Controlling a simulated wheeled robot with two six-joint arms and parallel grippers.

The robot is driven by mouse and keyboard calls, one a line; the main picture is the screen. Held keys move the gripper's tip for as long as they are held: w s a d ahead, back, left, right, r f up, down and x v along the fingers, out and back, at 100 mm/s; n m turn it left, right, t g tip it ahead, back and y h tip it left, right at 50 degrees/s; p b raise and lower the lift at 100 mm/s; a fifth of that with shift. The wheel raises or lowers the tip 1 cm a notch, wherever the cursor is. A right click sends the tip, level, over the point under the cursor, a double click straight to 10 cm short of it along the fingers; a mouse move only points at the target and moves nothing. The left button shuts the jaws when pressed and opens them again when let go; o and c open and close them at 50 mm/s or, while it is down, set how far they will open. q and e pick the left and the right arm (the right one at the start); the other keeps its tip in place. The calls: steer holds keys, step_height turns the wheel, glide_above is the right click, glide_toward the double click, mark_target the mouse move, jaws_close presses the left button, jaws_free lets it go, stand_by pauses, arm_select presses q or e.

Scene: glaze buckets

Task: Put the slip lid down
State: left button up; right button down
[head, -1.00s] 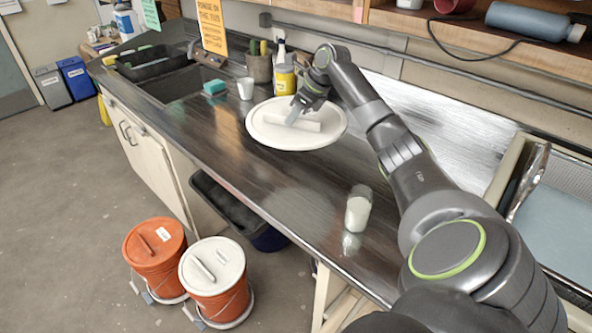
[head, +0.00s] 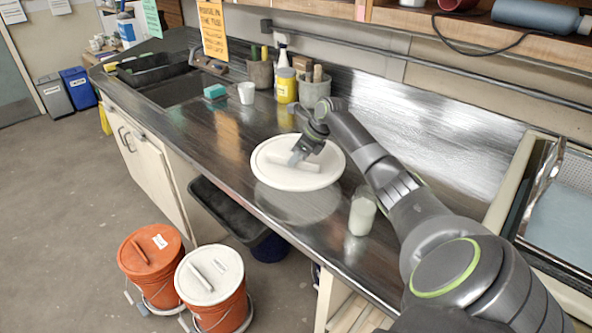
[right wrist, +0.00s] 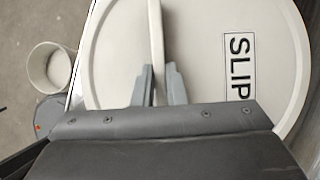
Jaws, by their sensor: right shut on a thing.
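The slip lid (head: 270,177) is a round white disc with a bar handle. It is held roughly level over the dark counter, with a pale reflection below it and apart from its rim. My right gripper (head: 296,158) is shut on the handle. In the right wrist view the fingers (right wrist: 158,85) pinch the handle (right wrist: 156,35), and the lid (right wrist: 205,60) carries a "SLIP" label. How high it hangs is hard to tell. My left gripper is not in view.
A jar of pale liquid (head: 362,211) stands right of the lid. A white cup (head: 246,92), yellow container (head: 286,84) and utensil pots stand behind. The sink (head: 178,88) is at left. An orange-lidded bucket (head: 152,260) and a white-lidded bucket (head: 212,290) stand on the floor.

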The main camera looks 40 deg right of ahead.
mark_target(298, 166)
steer(key=shift+f, duration=2.3)
steer(key=c, duration=1.5)
jaws_free()
steer(key=v, duration=1.2)
steer(key=shift+r+b, duration=0.1)
steer(key=shift+b, duration=0.25)
steer(key=shift+w+r, duration=0.1)
